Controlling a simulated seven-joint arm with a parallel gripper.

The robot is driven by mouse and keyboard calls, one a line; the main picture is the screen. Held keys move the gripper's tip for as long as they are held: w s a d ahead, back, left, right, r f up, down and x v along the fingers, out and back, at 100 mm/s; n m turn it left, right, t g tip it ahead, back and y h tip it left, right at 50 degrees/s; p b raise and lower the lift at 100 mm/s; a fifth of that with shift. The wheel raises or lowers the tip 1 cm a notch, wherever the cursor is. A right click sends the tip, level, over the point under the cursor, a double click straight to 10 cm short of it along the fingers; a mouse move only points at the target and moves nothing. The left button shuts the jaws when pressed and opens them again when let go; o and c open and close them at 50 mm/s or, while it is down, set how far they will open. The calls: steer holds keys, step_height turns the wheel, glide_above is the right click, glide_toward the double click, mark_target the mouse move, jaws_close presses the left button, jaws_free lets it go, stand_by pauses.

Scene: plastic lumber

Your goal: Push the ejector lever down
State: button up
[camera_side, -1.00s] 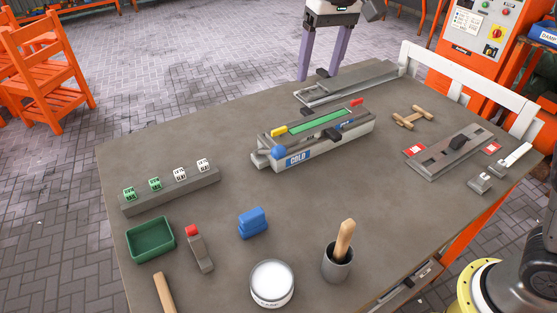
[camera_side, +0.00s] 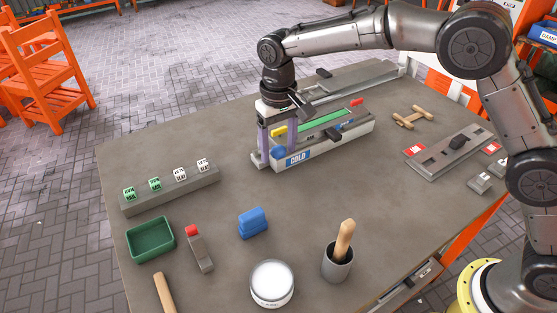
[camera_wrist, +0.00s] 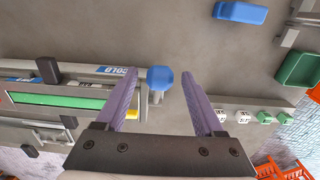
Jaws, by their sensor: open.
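The mould (camera_side: 330,145) marked COLD lies on the grey table with a green strip along its top. A lever with a blue ball knob (camera_side: 279,152) stands at its left end, and I take it to be the ejector lever. My gripper (camera_side: 276,146) is over that end, pointing down, with its purple fingers apart and nothing held. In the wrist view the blue knob (camera_wrist: 160,78) shows between the two fingertips (camera_wrist: 160,73), nearer the left finger. Whether a finger touches the knob cannot be told. The lever's lower part is mostly hidden.
Yellow and red handles sit on the mould. A rail with several dice (camera_side: 170,190) stands to the left. A blue block (camera_side: 253,222), a green tray (camera_side: 150,239), a red-tipped lever (camera_side: 200,248), a white tub (camera_side: 272,284) and a grey cup (camera_side: 337,262) stand in front.

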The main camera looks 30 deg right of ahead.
steer(key=shift+f, duration=2.25)
jaws_close()
